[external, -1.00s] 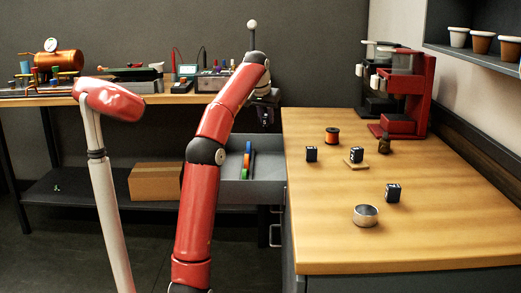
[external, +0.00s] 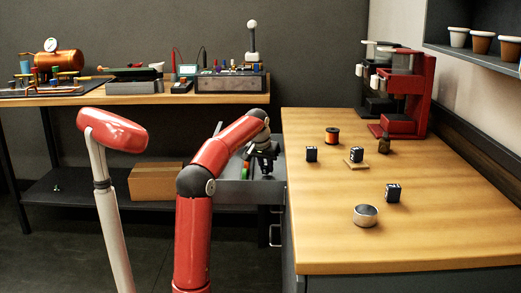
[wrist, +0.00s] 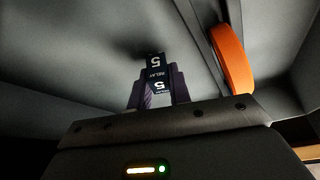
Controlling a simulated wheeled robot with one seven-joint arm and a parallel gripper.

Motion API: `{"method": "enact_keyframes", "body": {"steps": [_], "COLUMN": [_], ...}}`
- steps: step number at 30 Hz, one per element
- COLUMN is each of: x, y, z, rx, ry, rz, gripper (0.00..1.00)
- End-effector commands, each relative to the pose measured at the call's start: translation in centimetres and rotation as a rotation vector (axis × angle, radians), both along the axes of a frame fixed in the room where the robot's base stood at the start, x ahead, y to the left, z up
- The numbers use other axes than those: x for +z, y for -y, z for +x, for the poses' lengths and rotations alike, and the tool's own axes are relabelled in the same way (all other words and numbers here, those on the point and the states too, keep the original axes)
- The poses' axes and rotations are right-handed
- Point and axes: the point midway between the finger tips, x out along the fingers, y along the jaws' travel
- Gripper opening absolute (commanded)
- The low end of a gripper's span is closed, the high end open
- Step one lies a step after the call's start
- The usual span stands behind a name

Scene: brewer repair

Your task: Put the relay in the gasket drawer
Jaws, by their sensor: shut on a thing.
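The relay (wrist: 156,74), a small black block with white "RELAY" and "5" markings, is between the fingers of my gripper (wrist: 157,92) in the wrist view. My gripper is shut on it. In the external view my gripper (external: 266,170) points down into the open grey drawer (external: 240,192) at the counter's left side; the relay cannot be made out there. In the wrist view the drawer's grey inside (wrist: 75,65) surrounds the relay. Whether the relay touches the drawer floor is not clear.
An orange ring (wrist: 232,58) stands beyond a divider to the right of the relay in the wrist view. A red brewer (external: 406,95) stands behind.

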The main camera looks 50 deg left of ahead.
Motion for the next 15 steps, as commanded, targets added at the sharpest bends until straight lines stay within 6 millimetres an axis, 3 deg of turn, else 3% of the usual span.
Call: {"method": "enact_keyframes", "body": {"steps": [12,13,15], "x": [-0.96,-0.88,-0.84], "y": [0.02,0.02,0.01], "z": [0.0,0.0,0.0], "rx": [0.0,0.0,0.0], "ry": [0.001,0.002,0.001], "rz": [0.0,0.001,0.0], "gripper": [0.0,0.22,0.31]}}
